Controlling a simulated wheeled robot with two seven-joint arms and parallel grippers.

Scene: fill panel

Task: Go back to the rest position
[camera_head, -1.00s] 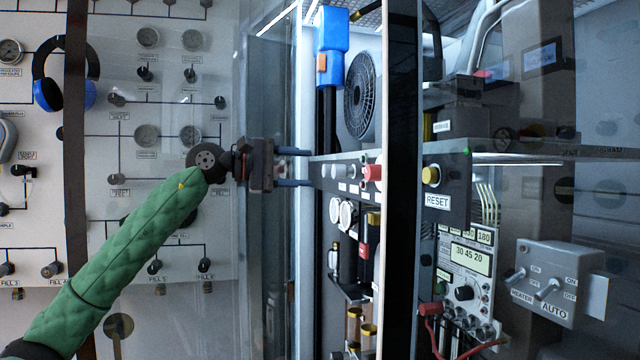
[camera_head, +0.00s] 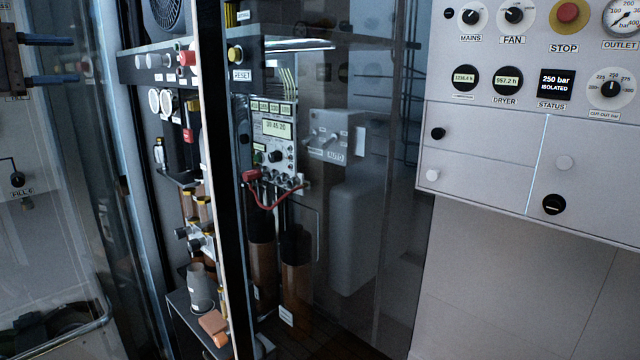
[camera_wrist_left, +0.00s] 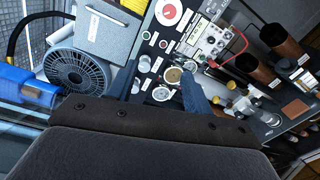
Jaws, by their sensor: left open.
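My left gripper (camera_head: 76,60) shows at the upper left edge of the head view, its two blue fingers apart and pointing right. It is open with nothing between the fingers. In the left wrist view the fingers (camera_wrist_left: 160,84) show in front of a panel with round gauges and buttons; contact cannot be told. My right gripper is in neither view.
An open cabinet with a dark upright frame (camera_head: 219,180) holds a RESET button (camera_head: 235,54), a meter unit (camera_head: 273,140) and brown cylinders (camera_head: 296,265). A grey control panel (camera_head: 487,190) stands at right. A fan (camera_wrist_left: 77,80) and blue device (camera_wrist_left: 27,88) show near the left wrist.

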